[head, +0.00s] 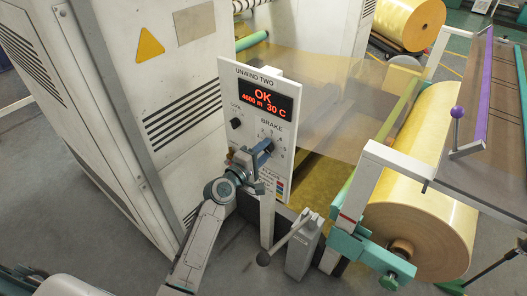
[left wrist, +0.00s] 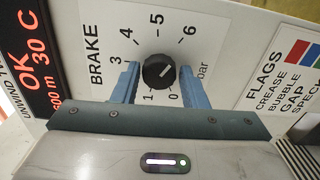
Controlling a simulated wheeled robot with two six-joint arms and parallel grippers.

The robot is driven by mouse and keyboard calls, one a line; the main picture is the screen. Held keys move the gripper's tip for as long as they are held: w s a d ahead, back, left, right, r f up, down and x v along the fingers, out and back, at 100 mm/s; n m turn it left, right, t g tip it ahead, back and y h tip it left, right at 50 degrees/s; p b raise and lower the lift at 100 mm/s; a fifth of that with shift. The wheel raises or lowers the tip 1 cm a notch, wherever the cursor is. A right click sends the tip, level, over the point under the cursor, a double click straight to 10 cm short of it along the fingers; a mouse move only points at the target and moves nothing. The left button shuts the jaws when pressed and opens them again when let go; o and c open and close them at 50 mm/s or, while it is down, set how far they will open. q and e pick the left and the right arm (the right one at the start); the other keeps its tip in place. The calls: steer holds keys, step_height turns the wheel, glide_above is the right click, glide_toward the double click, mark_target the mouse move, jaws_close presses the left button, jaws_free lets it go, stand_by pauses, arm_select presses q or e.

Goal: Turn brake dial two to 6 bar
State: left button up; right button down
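The brake dial (left wrist: 159,72) is a round black knob on the white UNWIND TWO panel (head: 229,98), under the word BRAKE. In the left wrist view a short pale mark on the knob points up and right, roughly toward the 6. The printed numbers run around it from 0 at the bottom to 6 at the upper right. My left gripper (head: 266,148) is at the dial. Its two blue fingers (left wrist: 160,84) stand on either side of the knob, with narrow gaps showing. In the head view the gripper hides the dial. My right gripper is not in view.
A red display (head: 266,98) reads OK, 4600 m, 30 C. A small black LOCK knob (head: 236,123) sits left of the dial. A grey lever (head: 290,236) stands below the panel. A large yellow roll (head: 425,205) in a frame is on the right, a cabinet (head: 165,90) on the left.

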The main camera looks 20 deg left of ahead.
arm_select(q)
steer(key=shift+o, duration=1.4)
steer(key=b+v, duration=0.1)
steer(key=v, duration=0.9)
steer(key=shift+s, duration=0.4)
steer(key=shift+a, duration=0.15)
steer(key=s+a+f+m+g+y, duration=0.1)
steer(key=a+f+g+y, duration=0.1)
steer(key=f, duration=1)
steer(key=s+a+f+m+g+y, duration=0.2)
steer(key=f, duration=1)
steer(key=s+a+f+m+g+y, duration=0.1)
steer(key=s+f+m+g, duration=0.1)
steer(key=s+f, duration=0.45)
steer(key=s+a+f+m+g, duration=0.1)
steer(key=s+a+f+g, duration=0.15)
steer(key=f, duration=0.75)
steer(key=s+f+m+g, duration=0.2)
steer(key=s+f, duration=0.4)
steer(key=s, duration=0.5)
steer(key=s+f+m+g+y, duration=0.1)
steer(key=s+f+m+g, duration=0.2)
steer(key=s+f, duration=0.4)
steer(key=s+f+m+g+y, duration=0.1)
steer(key=s+f+m, duration=0.3)
steer(key=s, duration=1.2)
step_height(320, 180, down, 3)
steer(key=shift+s+a+f+g, duration=0.1)
steer(key=shift+s+a+g, duration=0.2)
steer(key=shift+g, duration=0.35)
